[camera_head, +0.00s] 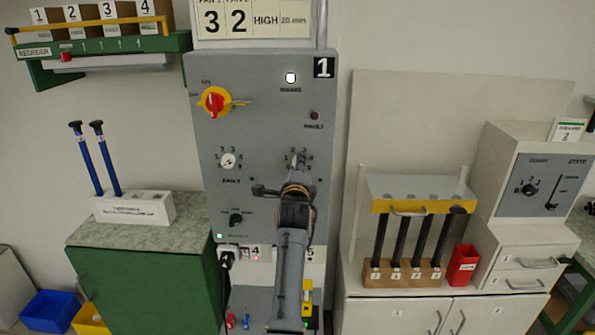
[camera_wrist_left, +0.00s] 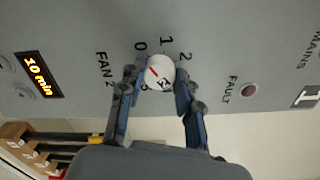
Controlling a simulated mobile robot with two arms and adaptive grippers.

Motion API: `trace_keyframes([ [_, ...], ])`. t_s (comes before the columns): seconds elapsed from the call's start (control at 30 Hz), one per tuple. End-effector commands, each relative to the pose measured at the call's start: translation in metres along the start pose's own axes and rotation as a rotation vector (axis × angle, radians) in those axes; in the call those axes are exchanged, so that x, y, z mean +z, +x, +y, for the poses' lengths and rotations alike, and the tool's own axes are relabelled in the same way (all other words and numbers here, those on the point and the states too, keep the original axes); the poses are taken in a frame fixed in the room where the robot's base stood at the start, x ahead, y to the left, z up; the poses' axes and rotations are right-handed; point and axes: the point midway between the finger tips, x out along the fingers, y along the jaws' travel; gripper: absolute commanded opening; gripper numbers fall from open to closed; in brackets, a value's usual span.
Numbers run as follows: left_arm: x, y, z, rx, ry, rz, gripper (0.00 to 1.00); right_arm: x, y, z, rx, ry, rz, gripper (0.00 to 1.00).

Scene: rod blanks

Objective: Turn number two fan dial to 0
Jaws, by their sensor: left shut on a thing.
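The number two fan dial (camera_wrist_left: 160,73) is a round white knob on the grey panel. In the left wrist view the label FAN 2 lies to its left, with 0, 1 and 2 around its upper edge. A red mark sits on its upper left, on the side of 0; I cannot tell if it lines up exactly. My left gripper (camera_wrist_left: 160,88) is shut on the dial, one finger on each side. In the head view, my left gripper (camera_head: 298,174) reaches up to the panel and mostly hides this dial (camera_head: 298,161). My right gripper is not in view.
The panel (camera_head: 265,120) also holds the fan 1 dial (camera_head: 229,160), a red-and-yellow main switch (camera_head: 214,101) and a black lower knob (camera_head: 236,219). A fault lamp (camera_wrist_left: 249,90) and a 10 min display (camera_wrist_left: 38,75) flank the dial. A card above shows 3, 2, HIGH.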

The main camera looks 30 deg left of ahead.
Motion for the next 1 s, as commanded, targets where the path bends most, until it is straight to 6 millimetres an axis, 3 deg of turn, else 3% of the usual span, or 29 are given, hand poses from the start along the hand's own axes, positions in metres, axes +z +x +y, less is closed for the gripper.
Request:
trace_keyframes([
  [0.4,-0.001,0.0,0.002,0.005,-0.005,0.002,0.02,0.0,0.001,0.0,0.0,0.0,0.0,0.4],
  [0.43,-0.001,0.0,0.002,0.005,-0.005,0.003,0.38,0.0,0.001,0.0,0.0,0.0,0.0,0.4],
  [0.53,-0.001,0.0,0.002,0.005,-0.005,0.002,0.56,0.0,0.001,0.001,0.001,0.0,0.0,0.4],
  [0.87,0.001,0.0,-0.002,0.001,-0.005,0.0,0.56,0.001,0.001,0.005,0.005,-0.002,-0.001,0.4],
  [1.0,0.006,0.0,-0.017,-0.002,-0.005,-0.001,0.56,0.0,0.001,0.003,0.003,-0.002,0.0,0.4],
])
